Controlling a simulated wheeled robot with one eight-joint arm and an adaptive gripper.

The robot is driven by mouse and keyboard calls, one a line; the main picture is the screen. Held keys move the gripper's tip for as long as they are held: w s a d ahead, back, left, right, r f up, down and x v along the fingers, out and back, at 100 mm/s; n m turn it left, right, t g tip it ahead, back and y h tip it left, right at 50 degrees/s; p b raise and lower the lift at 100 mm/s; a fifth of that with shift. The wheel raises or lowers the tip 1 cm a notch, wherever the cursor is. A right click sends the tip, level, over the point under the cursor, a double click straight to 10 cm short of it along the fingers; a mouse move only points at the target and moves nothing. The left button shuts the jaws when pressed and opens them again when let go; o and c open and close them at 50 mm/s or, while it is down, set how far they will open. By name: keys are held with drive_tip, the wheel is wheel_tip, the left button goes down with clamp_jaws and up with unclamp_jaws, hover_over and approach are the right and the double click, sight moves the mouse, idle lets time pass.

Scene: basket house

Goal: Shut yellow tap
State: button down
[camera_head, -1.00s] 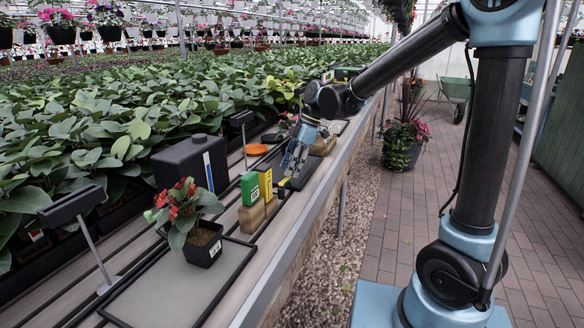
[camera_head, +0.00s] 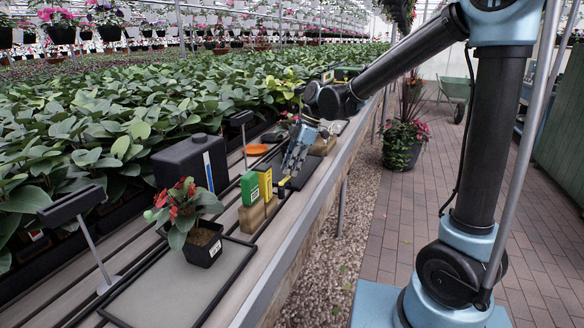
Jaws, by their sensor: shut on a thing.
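The yellow tap (camera_head: 265,181) stands on a wooden block on the bench, right beside a green upright piece (camera_head: 250,188). A small yellow lever with a dark end (camera_head: 284,182) sticks out to the right of the tap, just below my fingertips. My gripper (camera_head: 289,172) points down beside the tap's right side and is shut on this lever. The exact contact is small and partly hidden by the fingers.
A potted red-flowered plant (camera_head: 203,243) sits on a black-rimmed tray (camera_head: 160,296) in front. A black box (camera_head: 188,163) stands to the left, and an orange dish (camera_head: 257,149) lies behind. Dense green plants fill the left side. The brick aisle (camera_head: 400,240) is clear.

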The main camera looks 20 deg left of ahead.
drive_tip(key=shift+d+m, duration=0.1)
drive_tip(key=shift+m, duration=0.2)
drive_tip(key=d+m, duration=0.1)
drive_tip(key=m, duration=0.1)
drive_tip(key=s+m+t, duration=0.1)
drive_tip(key=m, duration=0.1)
drive_tip(key=shift+s+d+t+y, duration=0.1)
drive_tip(key=shift+d+t+y, duration=0.2)
drive_tip(key=shift+d, duration=0.05)
drive_tip(key=s+m+t, duration=0.1)
drive_tip(key=m, duration=0.1)
drive_tip(key=s+d+m+t, duration=0.1)
drive_tip(key=m, duration=0.2)
drive_tip(key=shift+s+d, duration=0.1)
drive_tip(key=shift+d, duration=0.1)
drive_tip(key=m, duration=0.2)
drive_tip(key=s+m+t, duration=0.1)
drive_tip(key=shift+s+d+m+h, duration=0.15)
drive_tip(key=shift+s+m+h, duration=0.15)
drive_tip(key=shift+m+h, duration=0.1)
drive_tip(key=shift+s+m+t+h, duration=0.2)
drive_tip(key=shift+s+m+t, duration=0.15)
drive_tip(key=shift+m, duration=0.45)
drive_tip(key=shift+s+m+t+h, duration=0.2)
drive_tip(key=shift+s+m+t, duration=0.1)
drive_tip(key=shift+m, duration=0.5)
drive_tip(key=c, duration=1.5)
unclamp_jaws()
